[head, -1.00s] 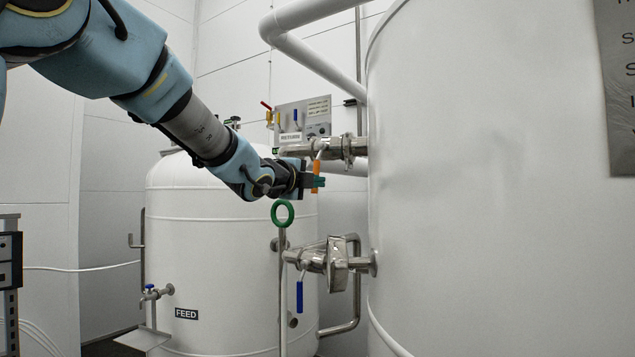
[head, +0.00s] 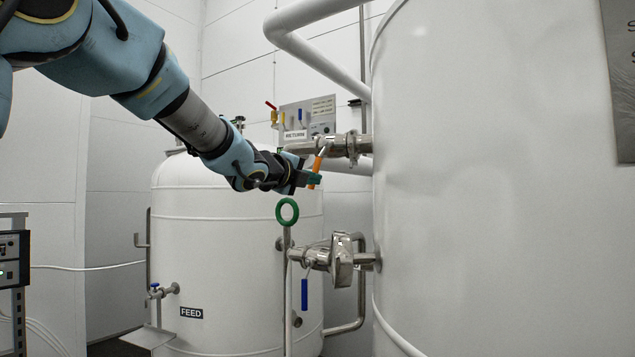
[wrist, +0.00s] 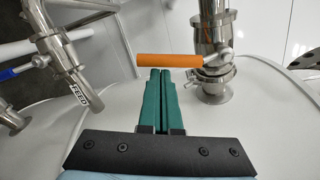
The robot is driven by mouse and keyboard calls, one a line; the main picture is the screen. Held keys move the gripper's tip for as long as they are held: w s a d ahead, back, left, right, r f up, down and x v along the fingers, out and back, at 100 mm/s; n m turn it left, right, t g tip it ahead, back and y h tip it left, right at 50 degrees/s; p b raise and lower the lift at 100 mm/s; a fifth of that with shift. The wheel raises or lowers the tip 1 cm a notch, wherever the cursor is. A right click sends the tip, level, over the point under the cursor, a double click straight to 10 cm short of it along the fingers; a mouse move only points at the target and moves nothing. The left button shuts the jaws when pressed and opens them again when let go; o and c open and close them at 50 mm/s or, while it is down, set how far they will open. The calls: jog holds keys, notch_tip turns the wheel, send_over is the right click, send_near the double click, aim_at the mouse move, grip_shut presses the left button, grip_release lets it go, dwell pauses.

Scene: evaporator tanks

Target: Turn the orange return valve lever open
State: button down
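The orange return valve lever (head: 316,168) hangs below the steel valve at the RETURN label (head: 295,135), tilted so its lower end points down-left. In the wrist view the orange lever (wrist: 169,60) lies across the picture, just beyond my fingertips. My gripper (head: 314,179) is at the lever's lower end. In the wrist view its green fingers (wrist: 159,73) are together with only a thin line between them, and nothing shows between them. The fingertips are at or very near the lever's side; exact contact is hard to tell.
A large white tank (head: 480,180) fills the right side. The FEED tank (head: 235,250) stands behind and below my arm. White pipes (head: 315,50) run above.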

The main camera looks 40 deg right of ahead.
jog(key=w+a+r+m+t+y+p, duration=0.1)
jog(key=w+a+r+m+p, duration=0.1)
jog(key=w+r+m, duration=0.5)
jog(key=shift+a+r+m+t+y, duration=0.35)
jog(key=shift+a+m, duration=0.3)
jog(key=shift+m, duration=2.25)
